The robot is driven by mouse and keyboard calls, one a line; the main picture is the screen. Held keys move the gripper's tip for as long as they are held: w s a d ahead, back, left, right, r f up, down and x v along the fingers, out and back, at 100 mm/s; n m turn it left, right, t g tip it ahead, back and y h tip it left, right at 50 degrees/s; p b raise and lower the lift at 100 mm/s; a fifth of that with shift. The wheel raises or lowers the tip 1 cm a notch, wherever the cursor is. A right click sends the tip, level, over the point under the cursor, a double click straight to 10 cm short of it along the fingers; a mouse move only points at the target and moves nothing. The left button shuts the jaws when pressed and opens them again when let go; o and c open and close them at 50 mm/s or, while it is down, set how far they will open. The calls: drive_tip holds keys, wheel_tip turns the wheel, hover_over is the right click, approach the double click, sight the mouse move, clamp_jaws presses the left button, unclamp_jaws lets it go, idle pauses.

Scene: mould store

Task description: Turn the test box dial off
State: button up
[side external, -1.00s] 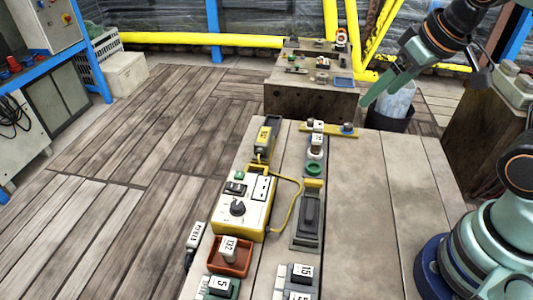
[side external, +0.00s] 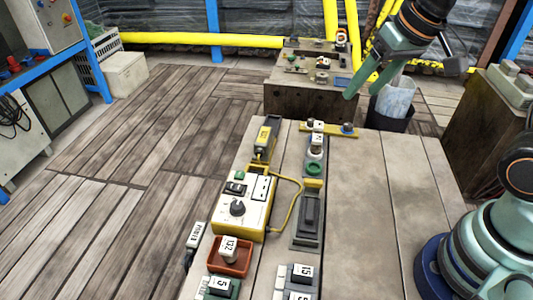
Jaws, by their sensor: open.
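The test box (side external: 256,216) is yellow with a pale top panel and sits on the left part of the wooden worktop. Its dark round dial (side external: 237,207) is on the near left of the panel; I cannot read its setting. A small dark switch (side external: 236,188) is behind the dial. My gripper (side external: 362,96) is at the upper right, raised well above the far end of the worktop. Its two green fingers are apart with nothing between them. It is far from the dial and touches nothing that I can see.
A grey-green block (side external: 308,215) stands right of the box. A red tray (side external: 230,258) is in front. The right side of the worktop (side external: 375,200) is clear.

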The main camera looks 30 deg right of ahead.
drive_tip(key=w+a+f+m+g, duration=0.1)
drive_tip(key=w+a+m+g, duration=0.15)
drive_tip(key=a, duration=0.45)
drive_tip(key=w+a+f+m+g, duration=0.1)
drive_tip(key=w+a+m, duration=0.25)
drive_tip(key=a, duration=0.25)
drive_tip(key=m+g, duration=0.1)
drive_tip(key=m, duration=0.4)
hover_over(237, 204)
wheel_tip(237, 204, down, 6)
wheel_tip(237, 204, down, 12)
clamp_jaws()
